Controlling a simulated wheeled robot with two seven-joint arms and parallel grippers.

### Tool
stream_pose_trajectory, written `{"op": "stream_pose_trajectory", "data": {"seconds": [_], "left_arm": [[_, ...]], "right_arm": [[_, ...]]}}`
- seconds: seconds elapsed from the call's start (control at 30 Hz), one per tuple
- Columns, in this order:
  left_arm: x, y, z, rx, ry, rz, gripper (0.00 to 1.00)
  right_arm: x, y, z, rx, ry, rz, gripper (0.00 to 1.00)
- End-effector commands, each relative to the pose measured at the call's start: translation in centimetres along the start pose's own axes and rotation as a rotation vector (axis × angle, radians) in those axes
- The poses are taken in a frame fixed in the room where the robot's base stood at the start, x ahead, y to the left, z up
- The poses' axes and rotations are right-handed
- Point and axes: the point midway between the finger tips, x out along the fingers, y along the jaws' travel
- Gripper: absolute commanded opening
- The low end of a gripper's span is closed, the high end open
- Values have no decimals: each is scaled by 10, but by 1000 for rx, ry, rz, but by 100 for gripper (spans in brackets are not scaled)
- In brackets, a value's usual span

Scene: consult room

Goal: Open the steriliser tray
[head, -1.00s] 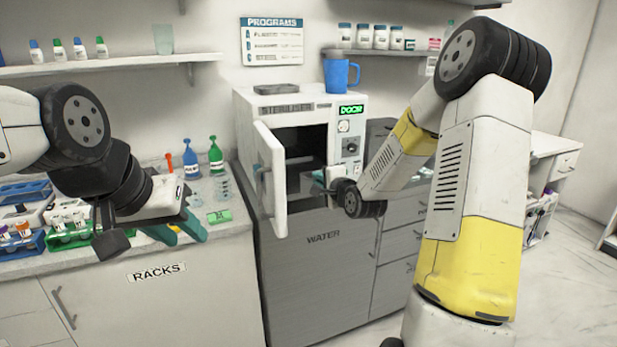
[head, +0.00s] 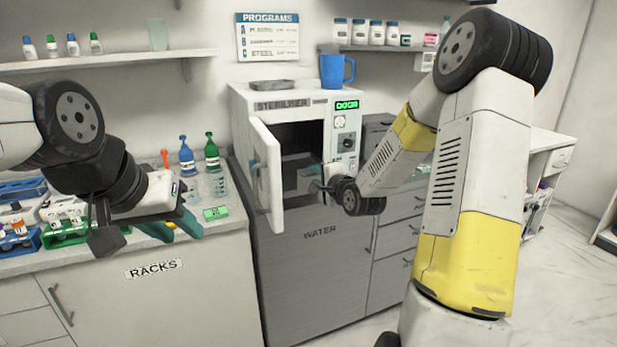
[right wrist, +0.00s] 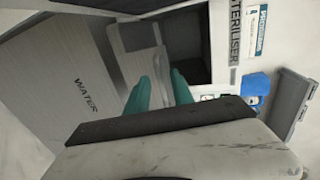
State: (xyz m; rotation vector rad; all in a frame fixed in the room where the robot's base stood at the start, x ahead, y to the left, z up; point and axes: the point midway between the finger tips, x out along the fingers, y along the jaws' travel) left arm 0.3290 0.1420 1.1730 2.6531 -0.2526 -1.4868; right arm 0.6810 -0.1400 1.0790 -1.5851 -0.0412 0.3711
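The white steriliser (head: 290,101) stands on the grey cabinet with its door (head: 266,178) swung open to the left. Inside the dark chamber is a grey tray (head: 297,163); it also shows in the right wrist view (right wrist: 140,66). My right gripper (head: 316,184) is at the chamber opening, in front of the tray. In the right wrist view its two teal fingers (right wrist: 160,76) are apart and point toward the tray; whether they touch it I cannot tell. My left gripper (head: 176,231) is open and empty, above the front of the left counter.
A blue mug (head: 336,71) and a grey dish (head: 271,85) sit on top of the steriliser. The open door borders the opening on the left.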

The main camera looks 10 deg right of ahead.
Motion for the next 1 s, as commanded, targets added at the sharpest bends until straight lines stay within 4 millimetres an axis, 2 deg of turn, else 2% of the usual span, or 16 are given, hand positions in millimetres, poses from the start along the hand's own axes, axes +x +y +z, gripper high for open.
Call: {"op": "stream_pose_trajectory", "data": {"seconds": [0.3,0.4,0.53,0.87,1.0], "left_arm": [[0,0,0,0,0,0,36],[0,0,0,0,0,0,36],[0,0,0,0,0,0,36],[0,0,0,0,0,0,36],[0,0,0,0,0,0,36]], "right_arm": [[-53,0,-1,-1,3,0,29],[-65,0,-1,-1,3,0,29],[-72,0,0,0,1,0,29],[-73,0,0,-9,1,4,29],[-80,-5,2,-140,14,70,29]]}}
